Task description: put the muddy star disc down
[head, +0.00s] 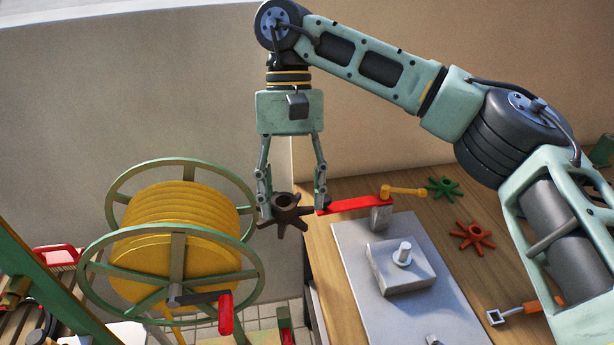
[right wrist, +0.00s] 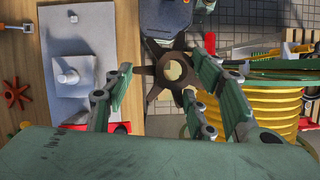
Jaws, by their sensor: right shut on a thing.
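The muddy star disc (head: 287,214) is dark brown with several stubby arms and a raised hub. My right gripper (head: 292,203) points down and is shut on it, holding it in the air by the left edge of the wooden table (head: 318,250). In the right wrist view the disc (right wrist: 158,78) shows between the fingers of the gripper (right wrist: 165,80), with its round hub hole towards me. A green star disc (head: 443,187) and an orange-red star disc (head: 473,236) lie on the table at the right. My left gripper is not in view.
A grey plate (head: 375,309) on the table carries a metal block (head: 401,268) with an upright peg. A red-handled lever (head: 355,205) on a post stands close right of the held disc. A yellow hose reel (head: 178,225) stands left. An orange-handled tool (head: 525,309) lies at the right.

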